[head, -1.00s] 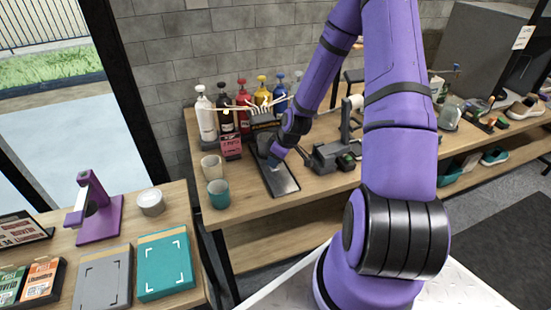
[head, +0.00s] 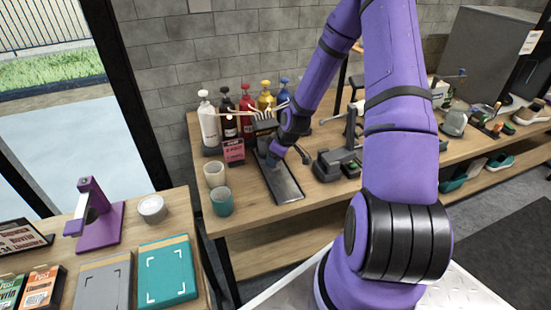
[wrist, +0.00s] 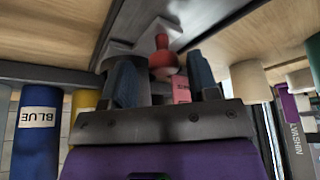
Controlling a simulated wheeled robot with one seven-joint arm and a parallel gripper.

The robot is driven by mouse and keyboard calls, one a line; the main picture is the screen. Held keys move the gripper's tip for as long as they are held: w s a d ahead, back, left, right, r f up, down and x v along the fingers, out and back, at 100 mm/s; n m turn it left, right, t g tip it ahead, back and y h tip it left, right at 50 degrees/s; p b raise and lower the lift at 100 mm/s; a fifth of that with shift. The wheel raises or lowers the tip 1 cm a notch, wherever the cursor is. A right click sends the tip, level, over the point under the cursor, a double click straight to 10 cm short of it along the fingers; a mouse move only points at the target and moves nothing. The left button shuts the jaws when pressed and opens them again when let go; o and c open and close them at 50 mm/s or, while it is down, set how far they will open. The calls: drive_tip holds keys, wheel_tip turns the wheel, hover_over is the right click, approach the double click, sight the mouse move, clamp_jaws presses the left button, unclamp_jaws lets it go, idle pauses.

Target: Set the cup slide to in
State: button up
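A dark machine (head: 265,124) with a long grey-topped tray (head: 285,187) stands on the wooden bench. My gripper (head: 272,160) is low over the back part of this tray. In the wrist view, the picture is upside down and my two blue-grey fingers (wrist: 162,75) are spread apart. A red knob (wrist: 162,58) on a grey metal part (wrist: 145,35) shows between and beyond the fingertips. I see no contact between the fingers and the knob. I cannot tell for sure which part is the cup slide, and the head view hides the knob behind my gripper.
A cream cup (head: 214,173) and a teal cup (head: 221,202) stand left of the tray. Another dark device (head: 338,163) stands to the right. Bench (head: 245,215) near the front edge is clear.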

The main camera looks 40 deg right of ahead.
drive_tip(key=v, duration=1)
drive_tip(key=shift+s+r, duration=0.15)
drive_tip(key=shift+r, duration=0.2)
drive_tip(key=shift+r, duration=0.1)
idle(0.4)
drive_tip(key=s+a+r+m+h, duration=0.1)
drive_tip(key=s+a+r, duration=0.2)
drive_tip(key=r, duration=0.4)
drive_tip(key=s+a+r+m+h, duration=0.1)
drive_tip(key=s+a+r+h, duration=0.2)
drive_tip(key=r, duration=0.5)
drive_tip(key=s+a+r+m, duration=0.1)
drive_tip(key=s+a+r, duration=0.3)
drive_tip(key=r, duration=0.3)
drive_tip(key=s+a+r+m, duration=0.1)
drive_tip(key=s+a+r, duration=0.1)
drive_tip(key=s, duration=0.3)
drive_tip(key=s+a+r+m+y, duration=0.1)
drive_tip(key=s+a+r, duration=0.1)
drive_tip(key=s+r, duration=0.2)
drive_tip(key=s+a+r+t, duration=0.1)
drive_tip(key=s+a+r, duration=0.1)
drive_tip(key=s, duration=0.4)
drive_tip(key=shift+r+m+y, duration=0.4)
drive_tip(key=shift+r, duration=0.3)
